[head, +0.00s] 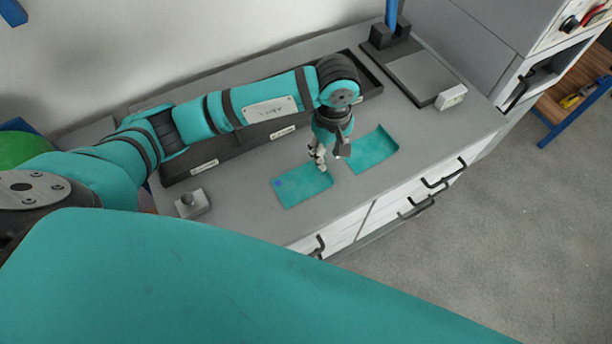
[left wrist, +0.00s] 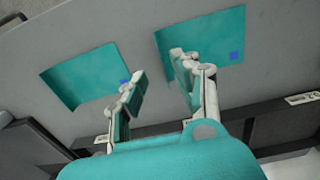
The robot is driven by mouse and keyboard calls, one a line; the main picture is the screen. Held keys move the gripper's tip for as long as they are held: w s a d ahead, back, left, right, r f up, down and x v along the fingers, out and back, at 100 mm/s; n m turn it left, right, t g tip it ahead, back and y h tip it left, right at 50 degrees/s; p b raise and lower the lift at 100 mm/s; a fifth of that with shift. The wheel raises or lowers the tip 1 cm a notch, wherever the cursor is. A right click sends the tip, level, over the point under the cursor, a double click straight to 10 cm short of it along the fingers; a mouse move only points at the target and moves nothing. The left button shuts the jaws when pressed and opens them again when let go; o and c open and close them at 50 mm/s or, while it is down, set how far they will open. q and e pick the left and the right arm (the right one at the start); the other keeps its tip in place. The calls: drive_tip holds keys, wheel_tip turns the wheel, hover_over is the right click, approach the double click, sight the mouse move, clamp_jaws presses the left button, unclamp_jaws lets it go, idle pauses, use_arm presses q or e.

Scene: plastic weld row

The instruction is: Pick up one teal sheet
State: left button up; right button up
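Two teal sheets lie apart on the grey bench top. The left teal sheet (head: 301,186) in the head view has a blue square at one corner; it is the right one in the left wrist view (left wrist: 218,38). The other teal sheet (head: 373,162) lies to its right, and shows at left in the left wrist view (left wrist: 82,75), also with a blue square. My left gripper (head: 329,160) points down by the gap between the sheets. Its fingers (left wrist: 160,78) are spread with nothing between them; one overlaps the first sheet in view. My right gripper is not visible.
A long dark tray (head: 371,72) runs along the back of the grey bench (head: 245,209). A dark plate with a blue post (head: 391,14) stands at the back right. A small knobbed block (head: 191,204) sits at the front left.

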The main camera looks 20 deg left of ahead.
sight(301, 180)
use_arm(q)
wheel_tip(301, 180, down, 4)
drive_tip(key=shift+s+a+f+p, duration=0.15)
drive_tip(key=shift+p, duration=0.75)
drive_tip(key=shift+f, duration=0.5)
clamp_jaws()
